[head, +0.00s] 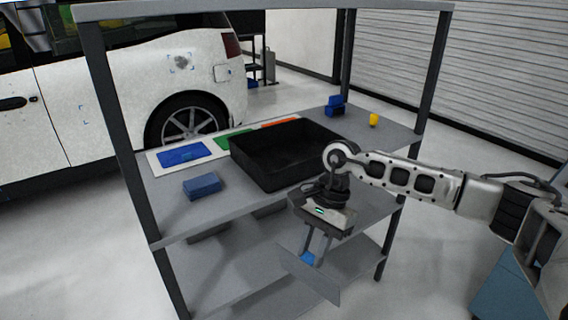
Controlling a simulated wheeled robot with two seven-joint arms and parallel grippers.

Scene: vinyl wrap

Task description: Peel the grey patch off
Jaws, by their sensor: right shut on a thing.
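My right gripper (307,257) points down in front of the shelf rack and is shut on a flat, thin grey sheet (318,279), which looks like the grey patch. The sheet hangs tilted over the rack's lower part, apart from the car. A small blue spot shows between the fingertips. The white car (130,85) stands behind the rack. A dark grey mottled mark (182,62) shows on its rear side, framed by blue corner marks. More blue corner marks show on the door, around bare white paint. My left gripper is out of view.
The grey rack's upper shelf (185,222) holds a black bin (257,168), a blue block (201,186), a white sheet with blue, green and orange patches, a blue tool (335,105) and a yellow item (373,120). Dark rack posts stand between me and the car.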

